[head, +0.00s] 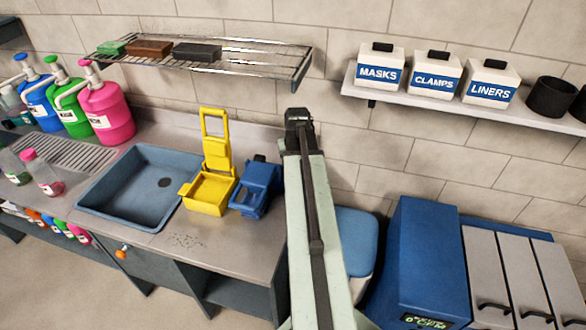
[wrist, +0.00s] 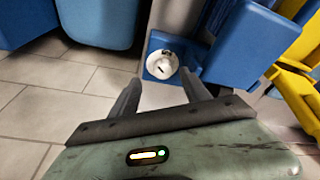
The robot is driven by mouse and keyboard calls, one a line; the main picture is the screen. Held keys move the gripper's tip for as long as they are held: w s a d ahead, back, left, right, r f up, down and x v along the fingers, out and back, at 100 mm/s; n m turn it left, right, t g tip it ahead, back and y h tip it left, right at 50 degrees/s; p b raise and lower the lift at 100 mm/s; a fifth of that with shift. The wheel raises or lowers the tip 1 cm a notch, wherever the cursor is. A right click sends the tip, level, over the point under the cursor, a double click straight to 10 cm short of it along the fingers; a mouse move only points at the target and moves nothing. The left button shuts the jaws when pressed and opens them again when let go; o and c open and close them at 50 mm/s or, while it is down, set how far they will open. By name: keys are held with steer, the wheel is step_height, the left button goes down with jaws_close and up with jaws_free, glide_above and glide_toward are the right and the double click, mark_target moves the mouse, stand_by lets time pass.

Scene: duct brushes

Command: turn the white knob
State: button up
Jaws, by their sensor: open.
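The white knob (wrist: 162,65) is round with a dark slot across its face. It shows in the wrist view on a small blue plate (wrist: 153,45), just beyond and between my fingertips. My gripper (wrist: 158,85) is open, with one dark finger on each side of the view and nothing between them. The knob looks apart from both fingers, though the right fingertip appears close to its edge. In the head view the knob is hidden, and my arm crosses the middle of the picture.
Blue bins (wrist: 100,22) stand left of the knob in the wrist view, and a yellow container (wrist: 297,85) is at right. The head view shows a sink (head: 135,190), a yellow caddy (head: 209,190), a blue caddy (head: 257,185) and a blue machine (head: 425,260). Tiled floor is clear at left.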

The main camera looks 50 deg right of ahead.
steer(key=n, duration=0.1)
steer(key=d+n+y, duration=0.1)
steer(key=n, duration=0.1)
steer(key=d+n, duration=0.1)
steer(key=n, duration=0.1)
steer(key=shift+f+t+y, duration=0.2)
steer(key=shift+t+y, duration=0.1)
steer(key=shift+y, duration=0.1)
steer(key=f+n+b, duration=0.2)
steer(key=w+f+n+y+b, duration=0.1)
steer(key=f+n+b, duration=0.1)
steer(key=n, duration=0.1)
steer(key=f+n+t+y+b, duration=0.1)
steer(key=f+n+b, duration=0.1)
steer(key=b, duration=0.1)
steer(key=shift+w+d+n, duration=0.1)
steer(key=shift+w+n, duration=0.3)
steer(key=shift+w+f+b, duration=0.2)
steer(key=shift+f+b, duration=0.05)
steer(key=shift+b, duration=0.15)
steer(key=shift+r, duration=0.1)
jaws_close()
